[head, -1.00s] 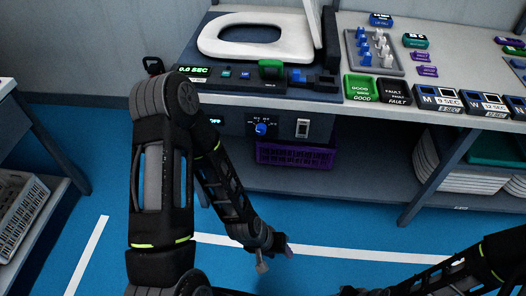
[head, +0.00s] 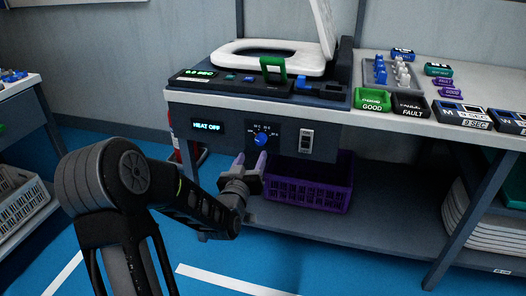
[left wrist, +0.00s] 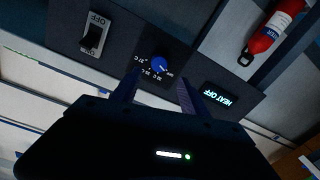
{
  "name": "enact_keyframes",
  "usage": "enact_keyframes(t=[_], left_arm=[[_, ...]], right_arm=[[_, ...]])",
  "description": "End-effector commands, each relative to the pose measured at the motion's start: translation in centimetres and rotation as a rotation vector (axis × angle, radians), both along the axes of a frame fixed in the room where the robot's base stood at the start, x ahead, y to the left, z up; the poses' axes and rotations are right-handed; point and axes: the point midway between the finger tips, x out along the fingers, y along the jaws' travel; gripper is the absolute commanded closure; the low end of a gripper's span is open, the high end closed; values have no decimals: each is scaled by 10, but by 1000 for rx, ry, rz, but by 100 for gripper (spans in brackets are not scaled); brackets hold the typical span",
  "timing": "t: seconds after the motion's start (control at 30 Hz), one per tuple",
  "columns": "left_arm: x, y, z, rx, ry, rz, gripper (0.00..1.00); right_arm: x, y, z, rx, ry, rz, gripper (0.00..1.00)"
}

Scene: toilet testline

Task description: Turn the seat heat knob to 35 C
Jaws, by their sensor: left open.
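The blue seat heat knob (head: 262,139) sits on a dark dial plate on the front panel under the bench top. It also shows in the left wrist view (left wrist: 158,64), its white mark toward OFF, with temperature marks around it. A display (head: 207,126) left of the knob reads HEAT OFF; it also shows in the left wrist view (left wrist: 217,97). My left gripper (head: 250,161) is open and empty, just below and in front of the knob, apart from it. In the left wrist view its two fingers (left wrist: 158,90) point toward the knob from either side. My right gripper is out of view.
A rocker switch (head: 306,140) is right of the knob. A purple crate (head: 310,190) stands on the shelf below. The toilet seat (head: 270,57) is on the bench top above. A red fire extinguisher (left wrist: 268,32) shows in the left wrist view.

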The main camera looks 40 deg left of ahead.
Motion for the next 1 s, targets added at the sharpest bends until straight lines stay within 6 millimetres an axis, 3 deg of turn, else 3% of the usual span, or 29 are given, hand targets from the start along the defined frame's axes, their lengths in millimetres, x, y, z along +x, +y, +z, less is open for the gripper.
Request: enact_keyframes(t=[0.37,0.8,1.0], left_arm=[[7,2,-2,-2,3,-2,48],[64,24,-3,-4,4,-1,48],[73,27,-2,-3,4,-2,48]], right_arm=[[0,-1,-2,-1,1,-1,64],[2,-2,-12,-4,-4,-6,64],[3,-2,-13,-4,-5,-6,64]])
